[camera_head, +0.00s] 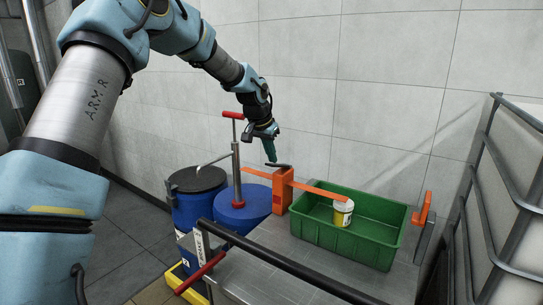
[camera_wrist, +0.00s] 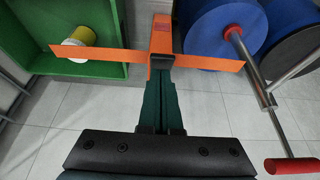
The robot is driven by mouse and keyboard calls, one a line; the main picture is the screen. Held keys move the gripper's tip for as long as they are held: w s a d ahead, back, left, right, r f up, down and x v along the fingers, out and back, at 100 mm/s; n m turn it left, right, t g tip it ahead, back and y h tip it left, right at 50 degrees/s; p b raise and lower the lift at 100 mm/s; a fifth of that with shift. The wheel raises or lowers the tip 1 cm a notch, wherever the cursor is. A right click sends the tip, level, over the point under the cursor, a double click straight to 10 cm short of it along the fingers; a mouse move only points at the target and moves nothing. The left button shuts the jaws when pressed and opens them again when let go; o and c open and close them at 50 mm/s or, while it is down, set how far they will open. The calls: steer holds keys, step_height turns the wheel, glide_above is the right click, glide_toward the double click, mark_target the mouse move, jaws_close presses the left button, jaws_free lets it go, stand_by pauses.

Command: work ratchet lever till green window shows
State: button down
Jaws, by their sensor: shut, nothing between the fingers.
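No green window is visible.
A green crate (camera_head: 345,246) holds a white-and-yellow jar (camera_head: 342,212). Blue drums (camera_head: 243,211) stand left, one with a red-handled pump (camera_head: 232,115). A black rail (camera_head: 285,264) crosses in front of the metal deck. An orange hook (camera_head: 422,208) stands right.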

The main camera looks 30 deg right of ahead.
mark_target(269, 165)
steer(key=shift+s+a+f+t+h+b, duration=0.1)
steer(key=shift+a+f+t+h+b, duration=0.3)
steer(key=shift+b, duration=0.85)
steer(key=shift+s+a+f+t+h+b, duration=0.15)
steer(key=shift+f+h+b, duration=0.45)
steer(key=shift+b, duration=0.65)
steer(key=shift+s+a+f+t+h+b, duration=0.15)
steer(key=shift+a+f+h+b, duration=0.15)
steer(key=shift+f+b, duration=0.7)
steer(key=shift+s+a+f+b, duration=0.1)
steer(key=shift+a+f+b, duration=0.05)
steer(key=shift+f+b, duration=0.35)
steer(key=shift+s+a+f+b, duration=0.1)
steer(key=shift+f+b, duration=0.3)
steer(key=shift+b, duration=0.1)
steer(key=shift+a+f, duration=0.1)
steer(key=shift+f, duration=0.1)
steer(key=shift+s, duration=0.1)
step_height(269, 165, up, 5)
steer(key=p, duration=0.3)
steer(key=shift+f, duration=0.1)
steer(key=a+f+b+v, duration=0.1)
steer(key=b+v, duration=0.1)
steer(key=v, duration=0.7)
steer(key=shift+s+a+r, duration=0.25)
steer(key=shift+s+a, duration=0.15)
steer(key=shift+s, duration=0.1)
